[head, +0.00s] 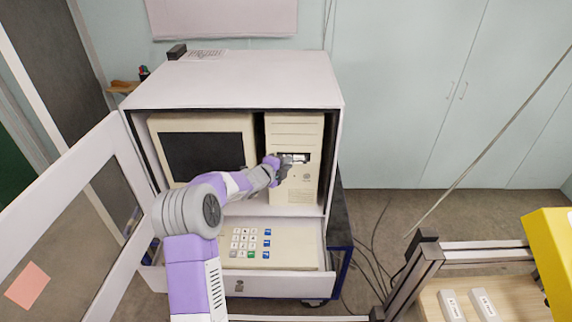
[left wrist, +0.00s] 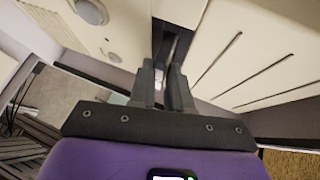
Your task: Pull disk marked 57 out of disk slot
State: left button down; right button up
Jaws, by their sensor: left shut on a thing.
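The beige computer tower (head: 294,135) stands upright in the right part of the open white cabinet. Its disk slot (head: 299,157) is a dark opening with a pale piece showing at it. My left gripper (head: 280,168) is at the tower front, beside the slot. In the left wrist view my left gripper (left wrist: 163,80) has its two fingers close together, pointing at the dark slot (left wrist: 172,42). They are shut on the disk at the slot. The disk is mostly hidden by the fingers, and no number 57 can be read. My right gripper is out of view.
A monitor (head: 203,155) stands left of the tower. A drawer with a keypad (head: 250,242) is pulled out below. The cabinet door (head: 75,190) is open at the left. A wooden tray (head: 515,300) with small white pieces and a yellow object (head: 553,250) are at the lower right.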

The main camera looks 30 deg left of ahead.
pick_arm(q)
jog(key=s+d+b, duration=0.5)
jog(key=s+b, duration=0.3)
dwell(0.9)
jog(key=shift+f, duration=0.1)
